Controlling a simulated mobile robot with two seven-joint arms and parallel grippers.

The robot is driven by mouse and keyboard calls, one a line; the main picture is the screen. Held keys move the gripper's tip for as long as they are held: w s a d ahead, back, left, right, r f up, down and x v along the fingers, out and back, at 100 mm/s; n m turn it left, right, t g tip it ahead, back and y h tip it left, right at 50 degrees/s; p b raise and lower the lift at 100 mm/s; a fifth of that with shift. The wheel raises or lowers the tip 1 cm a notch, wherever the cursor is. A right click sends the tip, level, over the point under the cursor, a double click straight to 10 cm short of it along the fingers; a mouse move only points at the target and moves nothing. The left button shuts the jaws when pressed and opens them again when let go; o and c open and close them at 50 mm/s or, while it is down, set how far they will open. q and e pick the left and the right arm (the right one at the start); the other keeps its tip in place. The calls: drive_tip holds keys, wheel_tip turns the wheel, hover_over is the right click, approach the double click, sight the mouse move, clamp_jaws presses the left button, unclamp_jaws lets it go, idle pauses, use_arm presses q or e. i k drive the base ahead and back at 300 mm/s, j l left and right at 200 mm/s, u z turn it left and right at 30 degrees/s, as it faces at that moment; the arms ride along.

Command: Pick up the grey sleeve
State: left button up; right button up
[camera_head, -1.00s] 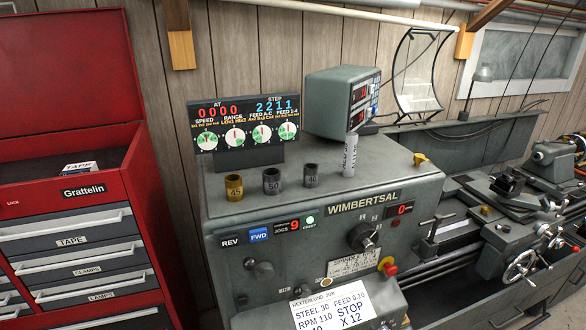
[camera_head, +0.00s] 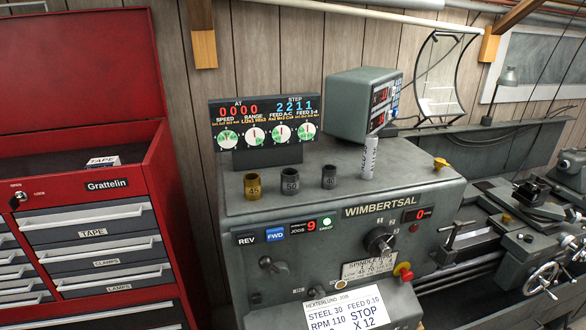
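Three short sleeves stand upright in a row on top of the green-grey lathe headstock (camera_head: 400,190). The left one is a brass sleeve (camera_head: 253,187) marked 45. The middle one is a grey sleeve (camera_head: 290,182) that seems to be marked 50. The right one is a slightly smaller, dark grey sleeve (camera_head: 329,177), apparently marked 40. They stand apart from each other, with their open ends up. Neither of my grippers is in view.
A red tool cabinet (camera_head: 165,190) stands at the left. Bare headstock top surrounds the sleeves.

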sight(291, 177)
drive_tip(key=i+l, duration=1.25)
drive_tip(key=l, duration=0.15)
